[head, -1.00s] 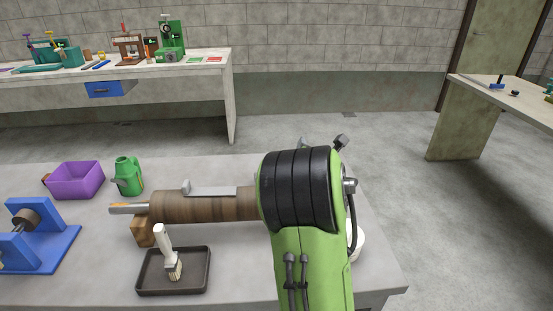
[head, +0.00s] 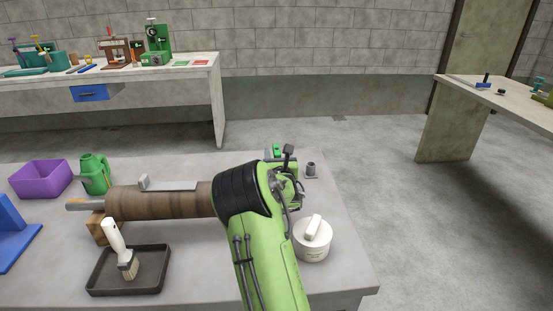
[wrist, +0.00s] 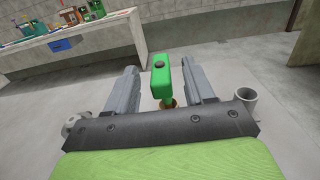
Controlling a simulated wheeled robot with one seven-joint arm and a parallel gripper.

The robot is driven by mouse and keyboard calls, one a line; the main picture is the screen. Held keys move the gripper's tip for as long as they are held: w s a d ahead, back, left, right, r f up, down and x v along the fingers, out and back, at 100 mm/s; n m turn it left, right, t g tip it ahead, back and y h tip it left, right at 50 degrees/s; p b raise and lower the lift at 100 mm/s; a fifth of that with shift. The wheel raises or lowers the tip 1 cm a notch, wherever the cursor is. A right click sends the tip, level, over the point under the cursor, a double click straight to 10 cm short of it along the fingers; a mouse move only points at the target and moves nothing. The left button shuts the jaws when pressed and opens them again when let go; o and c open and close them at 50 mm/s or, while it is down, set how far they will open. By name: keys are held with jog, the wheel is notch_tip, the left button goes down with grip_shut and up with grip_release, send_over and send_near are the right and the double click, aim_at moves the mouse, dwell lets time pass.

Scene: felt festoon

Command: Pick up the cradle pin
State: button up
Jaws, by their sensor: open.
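A green upright piece with a dark round spot, which looks like the cradle pin (wrist: 161,76), stands between the jaws in the wrist view. Its lower end meets a brownish round seat, partly hidden by my gripper. In the head view, the top of the green pin (head: 277,150) shows just behind my gripper at the table's far side. My gripper (wrist: 161,68) is open, with one grey finger on each side of the pin. I cannot tell whether either finger touches it.
A grey hollow cylinder (head: 311,170) stands close to the right of my gripper. A white lidded pot (head: 313,240) stands in front of it. A brown roller (head: 160,202), black tray (head: 96,283) with a brush, green jug (head: 95,174) and purple bin (head: 40,180) lie left.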

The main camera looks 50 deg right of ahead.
aim_at(276, 149)
jog(key=x, duration=0.3)
jog(key=shift+w+d+f, duration=0.1)
grip_shut()
